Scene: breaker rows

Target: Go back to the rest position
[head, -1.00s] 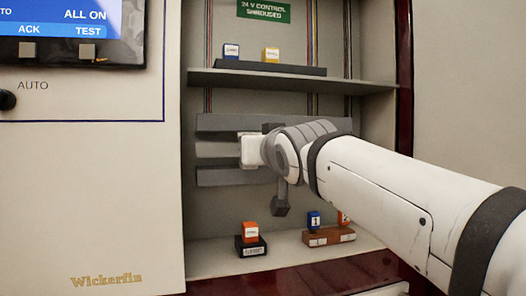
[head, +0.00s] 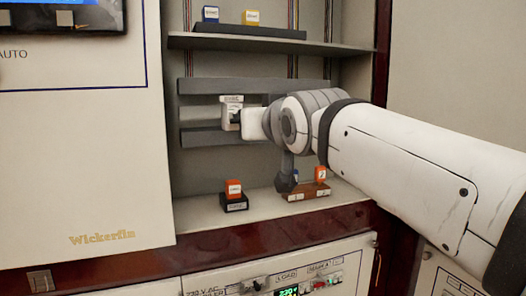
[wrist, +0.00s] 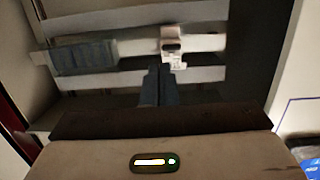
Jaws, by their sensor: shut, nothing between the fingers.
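My gripper (wrist: 160,72) shows in the wrist view as two dark fingers pressed together with nothing between them. In the head view its white wrist housing (head: 254,123) is at mid-height in the cabinet bay, and the fingers are hard to make out. A white breaker (head: 231,110) sits on the rail just left of the housing; it also shows in the wrist view (wrist: 173,45), just beyond the fingertips. I cannot tell whether the fingers touch it. A dark grey block (wrist: 84,57) is on the rail in the wrist view.
Below, an orange block (head: 233,188) stands on a black base, and a brown holder (head: 306,191) is partly behind my arm. A lower panel (head: 300,283) carries switches and a display.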

